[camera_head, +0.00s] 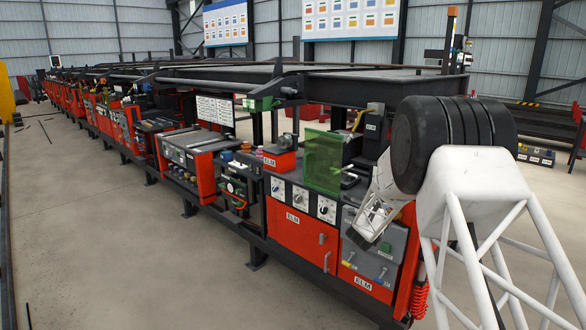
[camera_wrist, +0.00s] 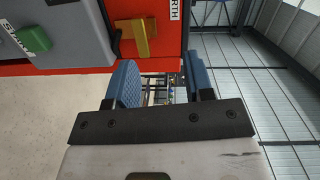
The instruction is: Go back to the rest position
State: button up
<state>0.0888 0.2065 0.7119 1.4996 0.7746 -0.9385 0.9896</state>
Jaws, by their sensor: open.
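In the head view my white arm comes in from the right, and my gripper (camera_head: 362,238) hangs tilted in front of the grey panel (camera_head: 392,242) at the near end of the red workbench. Its fingers are too small there to make out. In the wrist view the two blue pads of my gripper (camera_wrist: 160,88) stand apart with an empty gap between them. Beyond the pads are a red face (camera_wrist: 70,69) and a brass-yellow bar (camera_wrist: 144,40) beside a white label ending in "RTH". No contact with either is visible.
The long bench row (camera_head: 190,150) runs back to the left. A green translucent screen (camera_head: 323,160) stands on the near bench top beside a red ELM box (camera_head: 279,161). A red coiled hose (camera_head: 419,300) hangs at the bench end. The floor (camera_head: 110,240) in front is open.

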jog(key=s+a+r+n+y, duration=0.6)
jog(key=s+a+r+n, duration=0.15)
jog(key=r, duration=0.35)
jog(key=s+a+r+n+g+y, duration=0.1)
jog(key=s+a+r+n+y, duration=0.2)
jog(key=s, duration=0.4)
jog(key=s+a+r+n+g+y, duration=0.1)
jog(key=s+a+r+n, duration=0.25)
jog(key=s, duration=0.45)
jog(key=s+a+n+g, duration=0.1)
jog(key=s+n+g, duration=0.2)
jog(key=s, duration=1.1)
jog(key=s+a+n+g, duration=0.1)
jog(key=s+n, duration=0.3)
jog(key=s, duration=1)
jog(key=s+a+f+n+g, duration=0.1)
jog(key=s+a+n+g, duration=0.1)
jog(key=s, duration=1.3)
jog(key=n+g, duration=0.1)
jog(key=g, duration=0.1)
jog(key=shift+n+g+y, duration=0.3)
jog(key=shift+y, duration=0.1)
